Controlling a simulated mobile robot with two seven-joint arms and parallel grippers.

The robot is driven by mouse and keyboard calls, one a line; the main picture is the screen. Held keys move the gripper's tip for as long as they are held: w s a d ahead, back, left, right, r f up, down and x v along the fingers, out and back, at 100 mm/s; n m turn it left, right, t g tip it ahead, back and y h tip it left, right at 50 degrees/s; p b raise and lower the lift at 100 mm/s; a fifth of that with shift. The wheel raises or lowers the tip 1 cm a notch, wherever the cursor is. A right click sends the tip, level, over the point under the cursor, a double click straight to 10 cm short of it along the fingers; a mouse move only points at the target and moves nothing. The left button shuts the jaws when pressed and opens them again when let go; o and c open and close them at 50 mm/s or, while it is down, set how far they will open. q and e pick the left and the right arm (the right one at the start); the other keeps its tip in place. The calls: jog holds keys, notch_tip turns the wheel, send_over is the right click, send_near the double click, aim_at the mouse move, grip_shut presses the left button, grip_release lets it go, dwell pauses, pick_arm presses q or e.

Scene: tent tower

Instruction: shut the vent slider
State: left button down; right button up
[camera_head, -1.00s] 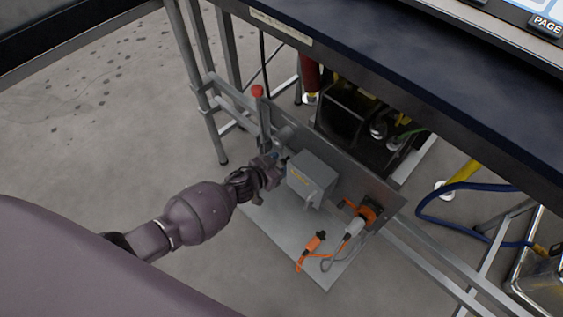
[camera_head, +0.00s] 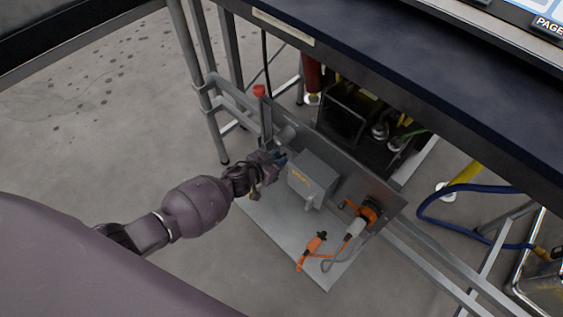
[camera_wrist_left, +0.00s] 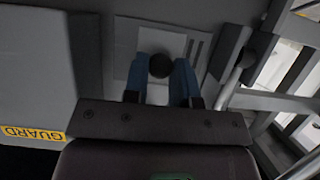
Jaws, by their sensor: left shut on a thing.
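The vent slider (camera_wrist_left: 175,40) shows in the left wrist view as a light plate with a round black knob (camera_wrist_left: 160,66). Dark slots (camera_wrist_left: 196,50) show just right of the plate. My left gripper (camera_wrist_left: 161,75) has its blue fingers on either side of the knob and is shut on it. In the head view my left gripper (camera_head: 280,159) is at the upright grey panel, left of a grey box; the slider is hidden there behind the hand. My right gripper is not in view.
The grey guard box (camera_head: 313,180) with a yellow label stands close right of the hand. A red-topped lever (camera_head: 260,92) rises behind it. An orange-and-grey plug (camera_head: 354,228) and orange clip (camera_head: 313,244) are further right. A dark tabletop (camera_head: 400,70) overhangs.

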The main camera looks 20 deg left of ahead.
pick_arm(q)
jog(key=a, duration=0.1)
jog(key=w+a, duration=0.1)
jog(key=a, duration=0.1)
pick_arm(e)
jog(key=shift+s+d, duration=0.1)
pick_arm(q)
jog(key=c, duration=0.9)
grip_release()
jog(key=shift+a, duration=0.1)
jog(key=shift+c, duration=0.2)
jog(key=p+v, duration=0.4)
jog(key=v, duration=0.6)
jog(key=shift+s+r, duration=0.25)
jog(key=shift+s, duration=0.1)
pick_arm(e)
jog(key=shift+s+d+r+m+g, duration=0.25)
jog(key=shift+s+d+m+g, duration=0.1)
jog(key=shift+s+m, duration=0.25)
